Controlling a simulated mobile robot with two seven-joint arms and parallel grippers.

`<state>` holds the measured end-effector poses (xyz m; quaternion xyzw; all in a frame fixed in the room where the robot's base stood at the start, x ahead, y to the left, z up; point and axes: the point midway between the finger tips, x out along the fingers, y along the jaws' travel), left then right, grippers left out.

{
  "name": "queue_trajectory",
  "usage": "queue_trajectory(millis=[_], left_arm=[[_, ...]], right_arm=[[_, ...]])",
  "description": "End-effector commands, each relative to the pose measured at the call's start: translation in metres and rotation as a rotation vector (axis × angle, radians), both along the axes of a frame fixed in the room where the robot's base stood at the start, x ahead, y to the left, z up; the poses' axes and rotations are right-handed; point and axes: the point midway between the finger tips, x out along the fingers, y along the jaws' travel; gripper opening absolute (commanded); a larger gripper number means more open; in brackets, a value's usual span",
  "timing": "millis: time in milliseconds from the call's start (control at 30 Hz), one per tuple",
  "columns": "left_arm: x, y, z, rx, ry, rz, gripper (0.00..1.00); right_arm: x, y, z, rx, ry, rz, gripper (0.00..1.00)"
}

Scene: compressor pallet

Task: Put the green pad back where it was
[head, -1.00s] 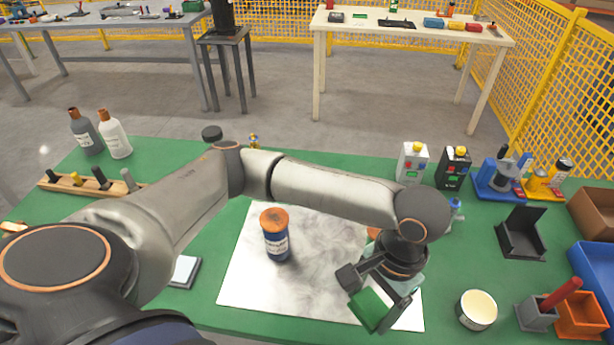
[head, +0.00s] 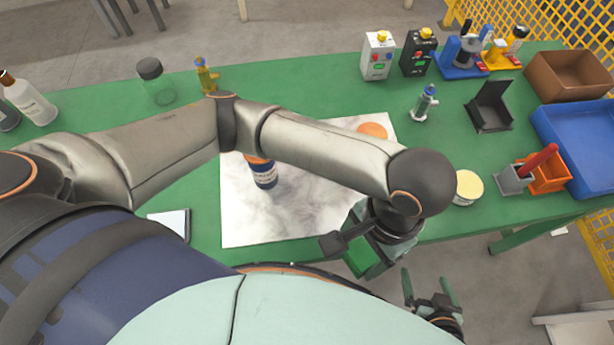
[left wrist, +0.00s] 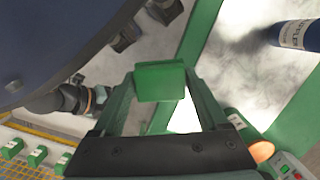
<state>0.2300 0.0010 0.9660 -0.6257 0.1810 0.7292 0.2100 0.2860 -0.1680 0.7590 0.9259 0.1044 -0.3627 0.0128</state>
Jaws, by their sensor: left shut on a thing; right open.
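The green pad (head: 360,262) is held in my left gripper (head: 354,248), close to the front edge of the green table in the head view. In the left wrist view the green pad (left wrist: 160,82) sits between the two fingers, which are shut on it. My right gripper (head: 432,292) is open and empty, low in the head view, in front of the table edge. Its two green-faced fingers stand apart. My left forearm hides part of the table and of the white marbled sheet (head: 285,212).
On the sheet stand a blue bottle (head: 264,174), partly hidden, and an orange round thing (head: 372,130). A cream tin (head: 468,187), orange bin (head: 549,172), black stand (head: 490,106) and blue tray (head: 575,135) are to the right. A white-faced block (head: 170,222) lies left.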

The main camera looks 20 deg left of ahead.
Motion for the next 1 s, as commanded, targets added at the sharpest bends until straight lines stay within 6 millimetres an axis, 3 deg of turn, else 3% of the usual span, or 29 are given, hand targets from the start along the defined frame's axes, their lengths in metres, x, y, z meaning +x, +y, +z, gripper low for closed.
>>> queue_trajectory(millis=[267, 667, 700, 833, 1000], left_arm=[[-0.007, -0.006, 0.0, 0.001, 0.0, -0.019, 0.24], [0.055, 0.06, -0.04, 0.006, -0.001, -0.014, 0.24], [0.059, 0.064, -0.05, 0.007, 0.002, -0.015, 0.24], [0.071, 0.077, -0.072, 0.005, 0.002, -0.019, 0.24], [0.08, 0.085, -0.086, 0.001, 0.0, -0.021, 0.24]], right_arm=[[0.0, 0.0, 0.0, 0.0, 0.0, 0.0, 1.0], [0.0, 0.0, -0.014, -0.001, 0.0, -0.001, 1.0], [0.0, 0.0, -0.017, -0.001, 0.0, -0.001, 1.0], [0.0, 0.0, -0.02, -0.001, 0.0, -0.001, 1.0], [0.0, 0.0, -0.021, -0.001, 0.0, -0.001, 1.0]])
